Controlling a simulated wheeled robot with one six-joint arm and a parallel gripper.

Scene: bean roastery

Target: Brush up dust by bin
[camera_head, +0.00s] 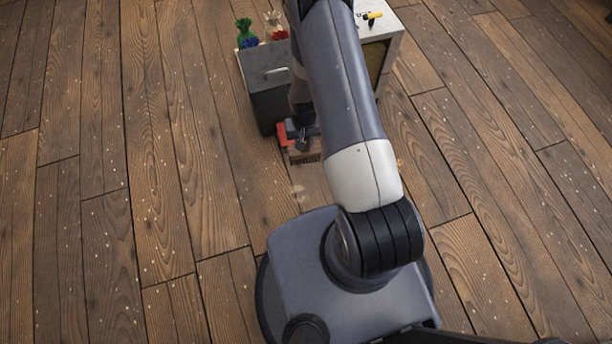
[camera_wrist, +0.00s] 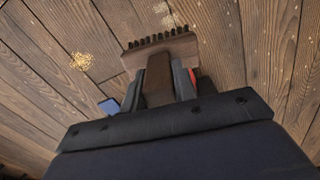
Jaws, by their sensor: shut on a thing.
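My gripper (camera_head: 300,132) is shut on a wooden brush (camera_head: 304,158), low over the floor in front of the dark grey bin (camera_head: 268,90). In the wrist view, my gripper (camera_wrist: 163,82) grips the brown handle of the brush (camera_wrist: 160,50), whose dark bristles point away from me. A golden patch of dust (camera_wrist: 82,61) lies on the planks left of the brush. Paler dust (camera_wrist: 163,12) lies just beyond the bristles. In the head view, a pale patch (camera_head: 298,194) shows in front of the brush. I cannot tell whether the bristles touch the floor.
A white-topped cabinet (camera_head: 385,38) stands right of the bin, with a yellow and black tool (camera_head: 373,17) on it. Green (camera_head: 244,33) and red (camera_head: 277,28) items stand behind the bin. My arm hides part of this area. The plank floor (camera_head: 90,200) at left is open, with scattered pale specks.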

